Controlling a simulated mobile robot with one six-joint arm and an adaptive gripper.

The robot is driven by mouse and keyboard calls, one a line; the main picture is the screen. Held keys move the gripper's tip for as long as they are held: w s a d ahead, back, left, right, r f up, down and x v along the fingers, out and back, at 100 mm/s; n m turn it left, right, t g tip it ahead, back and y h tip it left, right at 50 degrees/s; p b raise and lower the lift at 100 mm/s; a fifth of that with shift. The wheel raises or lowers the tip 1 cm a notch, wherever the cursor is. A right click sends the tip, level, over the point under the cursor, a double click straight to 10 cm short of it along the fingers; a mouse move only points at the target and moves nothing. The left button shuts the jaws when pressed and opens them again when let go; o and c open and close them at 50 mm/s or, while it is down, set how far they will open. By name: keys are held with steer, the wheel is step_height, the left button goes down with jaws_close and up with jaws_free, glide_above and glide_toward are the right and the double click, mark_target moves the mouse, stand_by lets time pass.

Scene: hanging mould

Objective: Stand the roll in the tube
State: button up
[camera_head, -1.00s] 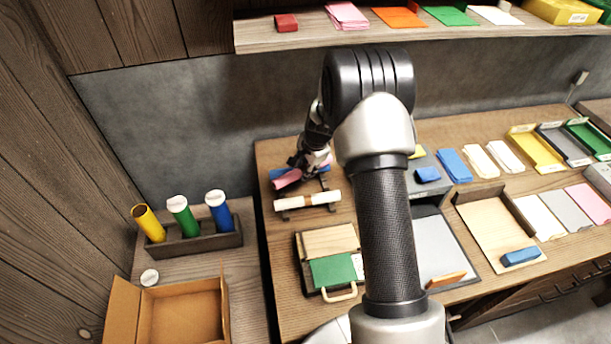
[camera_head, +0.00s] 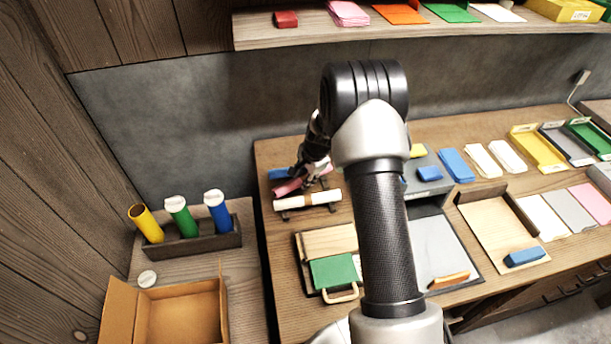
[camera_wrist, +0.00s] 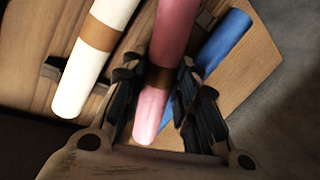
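The pink roll (camera_wrist: 178,25) has a brown band and lies between the white roll (camera_wrist: 105,20) and the blue roll (camera_wrist: 222,42), at an angle to both. My gripper (camera_wrist: 160,80) has one finger on each side of the pink roll near its band. The fingers lean inward and look closed on it. In the head view, the pink roll (camera_head: 288,187) and white roll (camera_head: 300,200) show at the rack, below my gripper (camera_head: 312,175). Yellow (camera_head: 145,222), green (camera_head: 183,221) and blue (camera_head: 220,217) tubes stand in a dark holder (camera_head: 190,247) at left; the yellow one looks open-topped.
A white cap (camera_head: 147,278) lies beside an open cardboard box (camera_head: 180,310) in front of the holder. A shelf (camera_head: 300,36) with coloured paper overhangs the back. A gap separates the two tables.

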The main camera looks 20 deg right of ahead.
steer(key=o, duration=0.4)
steer(key=shift+r, duration=0.1)
